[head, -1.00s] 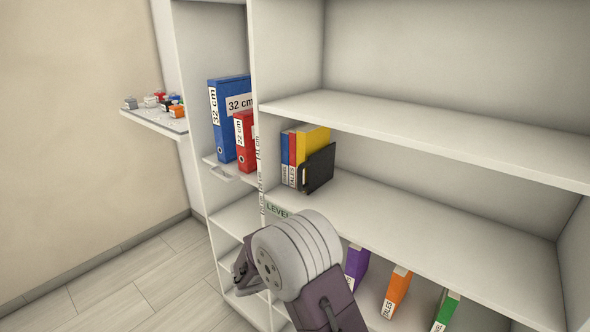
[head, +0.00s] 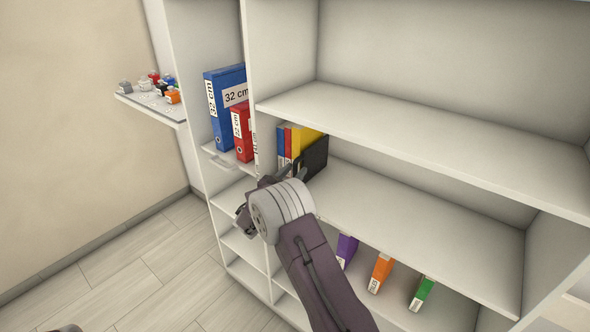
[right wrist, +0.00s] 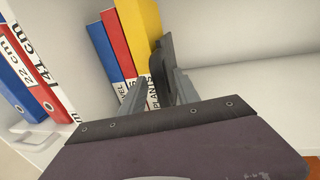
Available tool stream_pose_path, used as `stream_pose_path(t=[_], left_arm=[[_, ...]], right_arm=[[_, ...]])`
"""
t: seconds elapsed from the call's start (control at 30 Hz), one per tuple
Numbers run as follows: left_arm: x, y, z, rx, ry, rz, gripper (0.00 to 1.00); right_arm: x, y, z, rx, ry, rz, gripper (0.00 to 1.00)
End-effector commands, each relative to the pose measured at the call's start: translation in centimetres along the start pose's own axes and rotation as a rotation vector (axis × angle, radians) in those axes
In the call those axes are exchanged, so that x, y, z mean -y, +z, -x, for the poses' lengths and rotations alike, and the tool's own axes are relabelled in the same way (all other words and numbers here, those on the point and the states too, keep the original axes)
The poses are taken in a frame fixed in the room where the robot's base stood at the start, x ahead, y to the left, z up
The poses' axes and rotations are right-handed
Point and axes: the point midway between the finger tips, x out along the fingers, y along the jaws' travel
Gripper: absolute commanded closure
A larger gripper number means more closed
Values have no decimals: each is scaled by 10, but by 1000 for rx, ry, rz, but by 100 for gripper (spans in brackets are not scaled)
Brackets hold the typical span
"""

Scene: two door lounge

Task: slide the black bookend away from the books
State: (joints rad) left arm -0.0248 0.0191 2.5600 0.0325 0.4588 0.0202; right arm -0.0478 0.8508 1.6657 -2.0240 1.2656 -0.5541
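The black bookend (head: 316,157) stands upright on the middle shelf, at the right side of a row of blue, red and yellow books (head: 299,139). In the right wrist view the bookend (right wrist: 162,66) is beside the yellow book (right wrist: 140,30). My right gripper (head: 288,172) is at the shelf's front, close to the bookend. Its fingers are apart in the right wrist view (right wrist: 158,92), with the bookend's near edge seen between them. I cannot tell whether either finger touches it. The arm hides the lower front of the books in the head view. My left gripper is not in view.
The middle shelf (head: 420,230) is bare to the right of the bookend. The upper shelf board (head: 420,135) lies above it. Blue and red binders (head: 228,110) stand left of the upright divider. Purple, orange and green binders (head: 382,272) stand below.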

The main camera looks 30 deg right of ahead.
Motion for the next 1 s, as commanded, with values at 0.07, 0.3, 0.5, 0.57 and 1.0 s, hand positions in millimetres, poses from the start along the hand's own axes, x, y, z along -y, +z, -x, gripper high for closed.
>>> stream_pose_path(t=[0.07, 0.3, 0.5, 0.57, 1.0], left_arm=[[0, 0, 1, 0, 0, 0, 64], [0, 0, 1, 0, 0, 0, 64], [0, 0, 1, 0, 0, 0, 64], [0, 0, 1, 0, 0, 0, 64], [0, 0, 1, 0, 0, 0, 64]], right_arm=[[0, 0, -6, -1, 0, 0, 62], [0, 0, -8, 0, 1, 0, 62], [0, 0, -8, -1, 1, 0, 100], [0, 0, -8, -1, 1, 0, 100], [0, 0, -8, -1, 1, 0, 100]])
